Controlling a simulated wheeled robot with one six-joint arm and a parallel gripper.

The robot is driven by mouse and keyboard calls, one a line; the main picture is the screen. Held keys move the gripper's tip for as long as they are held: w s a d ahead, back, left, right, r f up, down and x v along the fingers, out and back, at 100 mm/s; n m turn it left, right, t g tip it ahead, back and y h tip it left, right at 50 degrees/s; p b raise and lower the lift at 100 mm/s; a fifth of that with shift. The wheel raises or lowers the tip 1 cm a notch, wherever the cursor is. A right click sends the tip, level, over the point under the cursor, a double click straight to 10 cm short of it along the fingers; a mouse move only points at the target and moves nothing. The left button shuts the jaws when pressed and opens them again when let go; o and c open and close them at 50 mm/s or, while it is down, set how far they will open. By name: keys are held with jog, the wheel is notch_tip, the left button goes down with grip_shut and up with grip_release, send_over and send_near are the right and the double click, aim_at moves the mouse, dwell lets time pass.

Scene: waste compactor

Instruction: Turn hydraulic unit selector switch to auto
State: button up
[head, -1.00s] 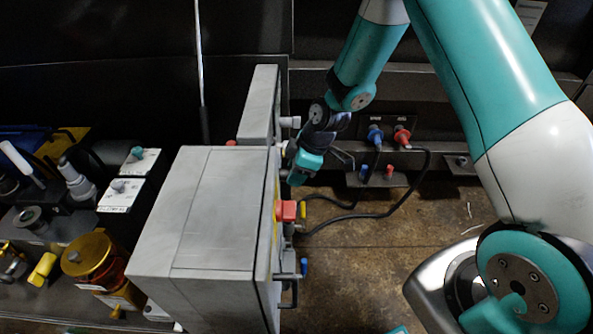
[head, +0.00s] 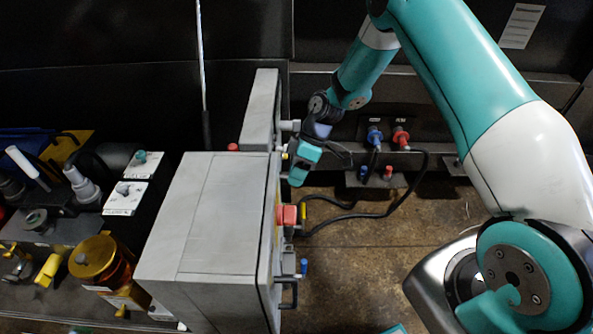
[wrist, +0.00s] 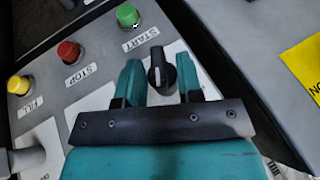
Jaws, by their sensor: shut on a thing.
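The selector switch (wrist: 159,68) is a black knob with a pale pointer mark, on the grey panel in the wrist view. My gripper (wrist: 159,82) has its two teal fingers on either side of the knob and is shut on it. The knob stands roughly upright in the picture. The lettering around it is mostly hidden by the fingers, so its marked position cannot be read. In the head view my gripper (head: 296,172) is at the right-hand face of the grey cabinet (head: 215,220), which hides the switch.
A green START button (wrist: 128,16), a red STOP button (wrist: 69,52) and a yellow FILL button (wrist: 19,85) sit left of the switch. A red button (head: 287,215) sticks out of the cabinet face. Blue and red connectors (head: 375,137) with black cables lie to the right.

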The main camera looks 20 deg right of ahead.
jog(key=shift+w+d+f+m+g+y, duration=0.1)
jog(key=shift+m+g+y, duration=0.25)
jog(key=shift+g, duration=0.55)
jog(key=shift+w+f+m+g+y, duration=0.15)
jog(key=shift+g+y, duration=0.4)
jog(key=shift+g, duration=0.35)
jog(key=shift+r, duration=0.15)
jog(key=o, duration=0.6)
jog(key=shift+c, duration=0.2)
